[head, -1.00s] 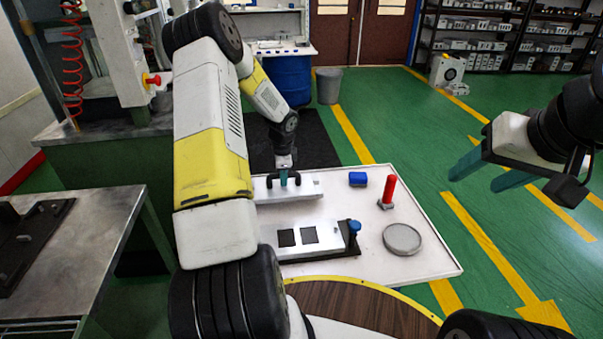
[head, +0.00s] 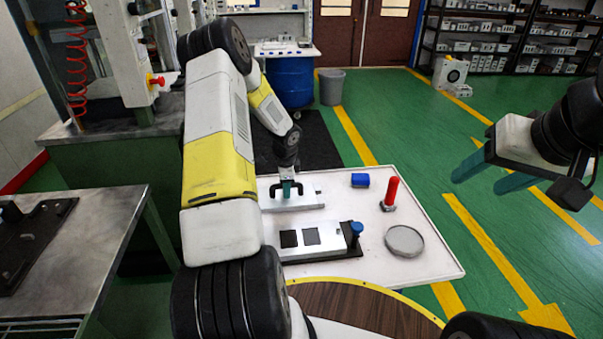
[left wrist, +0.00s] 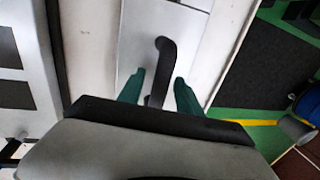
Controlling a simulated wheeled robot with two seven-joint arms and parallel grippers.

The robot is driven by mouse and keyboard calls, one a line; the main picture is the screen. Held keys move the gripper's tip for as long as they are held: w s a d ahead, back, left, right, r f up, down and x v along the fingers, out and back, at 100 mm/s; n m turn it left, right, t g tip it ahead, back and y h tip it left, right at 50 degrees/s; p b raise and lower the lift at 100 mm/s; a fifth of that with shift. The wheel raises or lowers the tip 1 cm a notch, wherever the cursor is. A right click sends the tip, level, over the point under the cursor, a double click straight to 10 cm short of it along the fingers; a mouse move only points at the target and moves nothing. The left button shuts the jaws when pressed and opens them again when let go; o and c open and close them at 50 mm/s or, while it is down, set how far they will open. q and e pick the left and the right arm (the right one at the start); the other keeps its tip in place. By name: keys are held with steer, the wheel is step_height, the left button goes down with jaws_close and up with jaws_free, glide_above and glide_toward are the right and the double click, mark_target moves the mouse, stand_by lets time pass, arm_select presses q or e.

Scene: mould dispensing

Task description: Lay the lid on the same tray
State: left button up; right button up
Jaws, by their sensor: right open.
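The lid (head: 308,199) is a flat silver plate with a black arched handle. It appears to lie flat on the white tray-like tabletop (head: 430,263), behind the mould, though its underside is hidden. The mould (head: 325,236) has a silver top with two dark squares, a black base and a blue knob. My left gripper (head: 287,190) is at the lid's handle. In the left wrist view its teal fingers (left wrist: 160,92) stand apart on either side of the handle (left wrist: 163,62), with gaps showing. My right gripper (head: 483,175) is open and empty, off the tabletop's right side.
A brown round surface (head: 350,306) with a yellow edge is in front. A metal bench (head: 90,240) is at left.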

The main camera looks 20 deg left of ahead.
arm_select(q)
steer(key=s+d+r+n, duration=0.1)
steer(key=s+d+r, duration=0.15)
steer(key=r, duration=0.75)
steer(key=s+d+r+n, duration=0.1)
steer(key=s+d+r, duration=0.15)
steer(key=r, duration=0.85)
steer(key=s+d+r+n+t+h, duration=0.1)
steer(key=s+d+r+n, duration=0.2)
steer(key=s, duration=0.5)
steer(key=s+d+r+n+t+h, duration=0.1)
steer(key=s+d+r+n, duration=0.2)
steer(key=s+d+r, duration=0.2)
steer(key=s+d+r+n+t+h, duration=0.1)
steer(key=s+d+r+n+t, duration=0.1)
steer(key=s+r, duration=0.6)
steer(key=s+d+n, duration=0.1)
steer(key=s+n, duration=0.1)
steer(key=s, duration=0.3)
steer(key=shift+d+r, duration=0.15)
steer(key=shift+d, duration=0.25)
